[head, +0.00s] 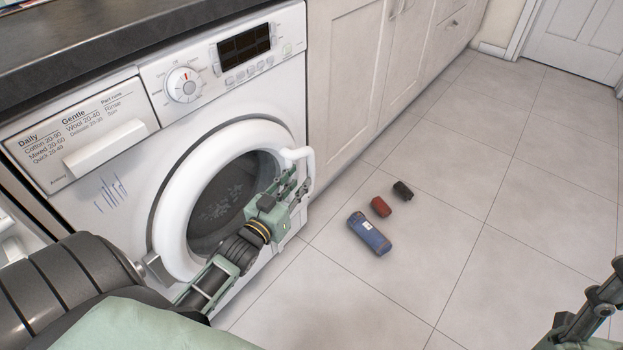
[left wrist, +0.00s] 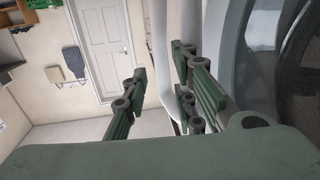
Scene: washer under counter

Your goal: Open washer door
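The white washer (head: 110,190) stands under a dark counter. Its round door (head: 172,205) has a white rim and dark glass, and looks closed or nearly so. The white door handle (head: 309,165) sticks out at the door's right side. My left gripper (head: 298,184) is at this handle, partly hiding its lower part and the rim. In the left wrist view my left gripper (left wrist: 160,68) has its fingers apart, with the white handle (left wrist: 164,85) between them. I cannot tell whether they touch it. My right gripper (head: 592,305) is partly in view at the lower right corner; its opening is unclear.
Cream cabinets (head: 345,75) stand right of the washer. A blue object (head: 369,234), a red object (head: 381,206) and a black object (head: 403,190) lie on the tiled floor (head: 470,200). Floor to their right is clear. A white room door (head: 580,40) is at the back.

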